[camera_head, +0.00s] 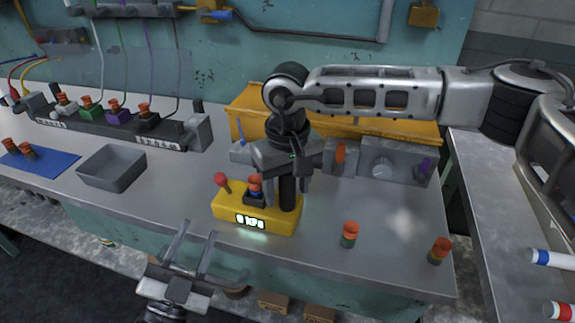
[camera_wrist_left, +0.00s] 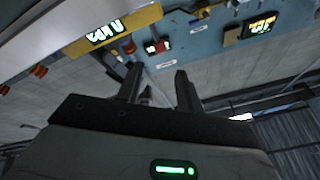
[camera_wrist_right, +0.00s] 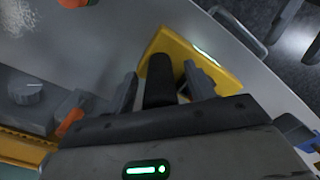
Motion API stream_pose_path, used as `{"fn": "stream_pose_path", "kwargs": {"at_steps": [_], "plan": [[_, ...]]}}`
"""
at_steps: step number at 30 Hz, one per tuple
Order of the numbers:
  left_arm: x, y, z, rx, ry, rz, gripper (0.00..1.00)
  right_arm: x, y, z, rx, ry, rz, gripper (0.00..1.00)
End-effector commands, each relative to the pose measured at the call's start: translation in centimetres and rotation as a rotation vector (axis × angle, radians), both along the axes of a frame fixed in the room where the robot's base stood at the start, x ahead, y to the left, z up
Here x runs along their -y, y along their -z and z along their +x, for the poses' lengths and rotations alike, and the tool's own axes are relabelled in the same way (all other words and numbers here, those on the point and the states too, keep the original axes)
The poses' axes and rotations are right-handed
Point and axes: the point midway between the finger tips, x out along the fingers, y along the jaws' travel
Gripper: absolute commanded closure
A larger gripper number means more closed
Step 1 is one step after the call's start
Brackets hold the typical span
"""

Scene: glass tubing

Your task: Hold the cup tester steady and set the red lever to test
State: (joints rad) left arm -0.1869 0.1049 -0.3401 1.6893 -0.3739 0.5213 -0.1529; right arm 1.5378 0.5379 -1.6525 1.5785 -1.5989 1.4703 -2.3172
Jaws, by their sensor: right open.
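The yellow cup tester (camera_head: 235,208) stands on the bench with a lit display (camera_head: 250,221). A red-knobbed lever (camera_head: 221,179) rises from its left end. A red and blue cup (camera_head: 255,184) sits in a dark holder beside it. A black post (camera_head: 288,194) stands at the right end. My right gripper (camera_head: 290,170) is above the tester. In the right wrist view, the post (camera_wrist_right: 160,80) stands between its spread fingers (camera_wrist_right: 160,92). My left gripper (camera_head: 193,250) is open and empty in front of the bench edge, below the tester; its fingers also show apart in the left wrist view (camera_wrist_left: 160,86).
A grey tray (camera_head: 112,168) and a blue mat (camera_head: 40,161) lie left. A rack (camera_head: 115,128) of coloured cups stands behind. Grey units with a dial (camera_head: 382,167) are behind my right gripper.

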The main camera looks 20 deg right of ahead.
Motion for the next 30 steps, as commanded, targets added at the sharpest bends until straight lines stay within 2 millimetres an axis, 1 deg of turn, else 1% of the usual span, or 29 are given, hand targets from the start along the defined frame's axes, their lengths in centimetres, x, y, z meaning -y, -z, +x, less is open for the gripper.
{"fn": "stream_pose_path", "kwargs": {"at_steps": [1, 4, 13, 14, 15, 17, 18, 19, 20, 21, 23, 24, 25, 28, 30], "plan": [[0.0, 0.0, 0.0, 0.000, 0.000, 0.000, 0.64, 0.0, 0.5, 0.0, -0.002, 0.000, -0.001, 0.46], [0.0, 0.0, 0.0, 0.000, 0.000, 0.000, 0.64, 0.0, 1.0, 0.0, -0.001, -0.001, 0.000, 0.46], [0.0, 0.0, 0.0, 0.000, 0.000, 0.000, 0.64, 0.0, 1.2, 0.0, 0.000, -0.001, 0.000, 0.46], [0.0, 0.0, 0.0, 0.000, 0.000, 0.000, 0.64, 0.0, 1.2, 0.0, 0.000, -0.001, 0.000, 0.51], [0.0, 0.0, 0.0, 0.000, 0.000, 0.000, 0.64, 0.0, 1.2, 0.0, -0.001, -0.001, 0.000, 0.63], [0.0, 0.0, 0.0, 0.000, 0.000, 0.000, 0.64, 0.0, 1.2, 0.0, -0.001, -0.001, 0.000, 0.79], [0.0, 0.0, 0.0, 0.000, 0.000, 0.000, 0.64, 0.0, 1.2, 0.0, -0.001, -0.001, 0.000, 0.90], [0.0, 0.0, 0.0, 0.000, 0.000, 0.000, 0.64, 0.0, 1.1, 0.0, -0.001, -0.001, 0.000, 0.99], [0.0, 0.0, 0.0, 0.000, 0.000, 0.000, 0.64, 0.0, 1.1, 0.0, -0.001, -0.001, 0.000, 1.00], [0.0, 0.0, 0.0, 0.000, 0.000, 0.000, 0.69, 0.0, 1.1, 0.0, -0.001, -0.001, 0.000, 1.00], [-0.1, 0.1, 0.0, 0.009, -0.002, 0.011, 0.86, 0.0, 1.1, 0.0, -0.001, -0.001, 0.000, 1.00], [-0.2, 0.1, -0.1, 0.026, -0.007, 0.034, 0.97, 0.0, 1.1, 0.0, -0.001, -0.001, 0.000, 1.00], [-0.3, 0.2, -0.2, 0.048, -0.011, 0.061, 1.00, 0.0, 1.1, 0.0, -0.001, -0.001, 0.000, 1.00], [-1.1, 0.7, -0.7, 0.176, -0.037, 0.213, 1.00, 0.0, 1.1, 0.0, -0.001, -0.001, 0.000, 1.00], [-1.7, 1.2, -1.2, 0.298, -0.059, 0.348, 1.00, 0.0, 1.1, 0.0, -0.001, -0.001, 0.001, 1.00]]}}
